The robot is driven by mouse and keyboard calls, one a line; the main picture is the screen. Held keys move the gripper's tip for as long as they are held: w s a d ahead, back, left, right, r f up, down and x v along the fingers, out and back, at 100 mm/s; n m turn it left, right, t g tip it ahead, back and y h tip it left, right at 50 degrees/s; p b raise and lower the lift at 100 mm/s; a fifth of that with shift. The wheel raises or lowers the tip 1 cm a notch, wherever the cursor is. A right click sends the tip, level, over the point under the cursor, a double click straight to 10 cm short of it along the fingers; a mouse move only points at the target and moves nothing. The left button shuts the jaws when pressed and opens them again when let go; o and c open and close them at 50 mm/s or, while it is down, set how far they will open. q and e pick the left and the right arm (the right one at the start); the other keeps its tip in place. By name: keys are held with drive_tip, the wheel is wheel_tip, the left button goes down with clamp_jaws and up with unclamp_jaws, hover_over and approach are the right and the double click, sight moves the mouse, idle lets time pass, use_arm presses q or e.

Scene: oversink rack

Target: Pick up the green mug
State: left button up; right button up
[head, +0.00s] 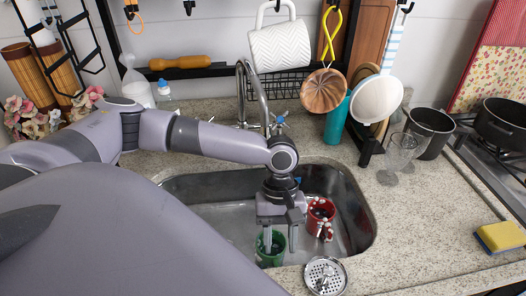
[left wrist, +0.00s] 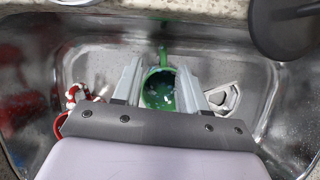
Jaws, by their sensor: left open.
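The green mug (head: 269,259) stands in the near part of the sink, close to its front wall. In the left wrist view the green mug (left wrist: 158,91) shows its open top, with its handle pointing toward the top of the picture. My left gripper (head: 280,247) is open and points down over the sink at the mug. In the left wrist view the fingers of my left gripper (left wrist: 160,70) lie on either side of the mug; I cannot tell whether they touch it. My right gripper is not in view.
A red mug (head: 320,216) with a white and red handle stands in the sink (head: 355,205) just right of my gripper. The faucet (head: 243,85) rises behind. A strainer (head: 325,275) lies on the front edge. A glass (head: 399,150) and sponge (head: 500,237) are at right.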

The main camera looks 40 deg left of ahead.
sight(272, 258)
use_arm(q)
drive_tip(key=shift+s+f, duration=0.3)
drive_tip(key=shift+f, duration=0.1)
drive_tip(key=x, duration=0.6)
drive_tip(key=shift+s+d+f, duration=0.1)
clamp_jaws()
